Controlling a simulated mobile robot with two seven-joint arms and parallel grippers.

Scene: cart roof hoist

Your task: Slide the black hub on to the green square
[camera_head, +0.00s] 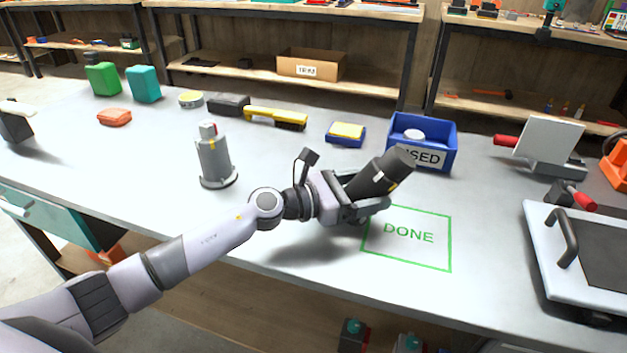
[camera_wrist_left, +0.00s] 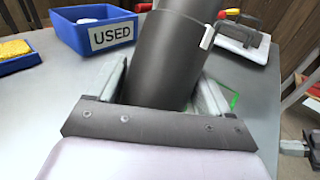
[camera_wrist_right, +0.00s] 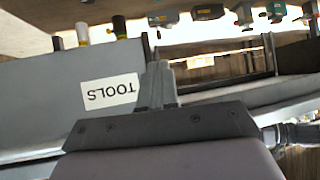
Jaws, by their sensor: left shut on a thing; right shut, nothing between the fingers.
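The black hub (camera_head: 378,176), a dark cylinder with a small pale tab, is held in my left gripper (camera_head: 368,196). It leans clearly to the right in the head view, and its lower end is hidden by the gripper. In the left wrist view the hub (camera_wrist_left: 168,58) fills the space between the two fingers. The green square (camera_head: 407,252), an outline marked DONE on the bench, lies just right of and nearer than the hub. I cannot tell whether the hub touches the bench. My right gripper (camera_wrist_right: 157,85) is shut and empty; it shows only in the right wrist view.
A blue USED bin (camera_head: 449,146) stands just behind the hub. A grey flanged cylinder (camera_head: 213,158) stands to the left. A white-framed plate with a handle (camera_head: 547,258) lies right of the square. A TOOLS label (camera_wrist_right: 110,90) is by my right gripper. The square's inside looks clear.

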